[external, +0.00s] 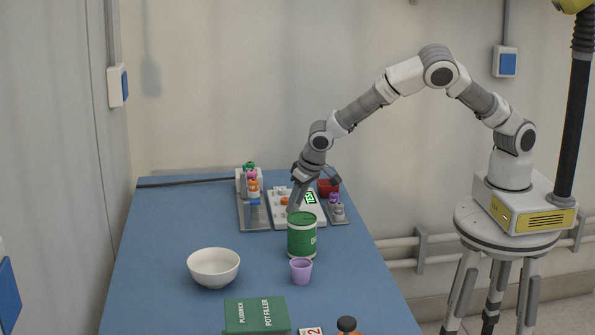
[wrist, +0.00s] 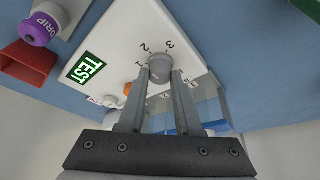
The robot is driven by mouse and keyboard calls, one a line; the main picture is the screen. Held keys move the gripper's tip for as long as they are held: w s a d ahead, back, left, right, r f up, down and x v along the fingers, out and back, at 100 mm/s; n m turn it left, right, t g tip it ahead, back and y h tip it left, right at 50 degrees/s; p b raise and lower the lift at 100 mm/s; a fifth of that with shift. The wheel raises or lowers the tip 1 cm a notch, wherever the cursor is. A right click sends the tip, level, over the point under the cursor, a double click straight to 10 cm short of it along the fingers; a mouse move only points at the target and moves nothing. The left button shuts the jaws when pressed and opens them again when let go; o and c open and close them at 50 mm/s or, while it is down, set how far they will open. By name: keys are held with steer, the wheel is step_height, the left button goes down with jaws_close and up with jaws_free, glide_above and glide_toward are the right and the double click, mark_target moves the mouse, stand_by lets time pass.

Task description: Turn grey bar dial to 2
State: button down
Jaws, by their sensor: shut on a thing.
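The grey bar dial (wrist: 160,64) sits on a white panel (wrist: 122,42) with a green TEST label (wrist: 86,67). The numbers 2 and 3 show beside the dial in the wrist view; the other marks are partly hidden by the fingers. My gripper (wrist: 160,78) is shut on the grey bar dial, one finger on each side. Where the dial points is hard to tell. In the external view the panel (external: 314,219) stands at the back of the blue table, and my gripper (external: 293,207) reaches down to it. The dial is hidden there.
A green canister (external: 301,238) stands just in front of the panel. A lilac cup (external: 301,271), a white bowl (external: 213,268) and a green box (external: 257,315) are nearer. A tray (external: 254,217) with coloured bottles is left of the panel. The table's left front is clear.

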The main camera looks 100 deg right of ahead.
steer(key=c, duration=0.6)
jaws_free()
steer(key=p+v, duration=0.1)
steer(key=v, duration=1.6)
steer(key=shift+r, duration=0.2)
steer(key=shift+s, duration=0.15)
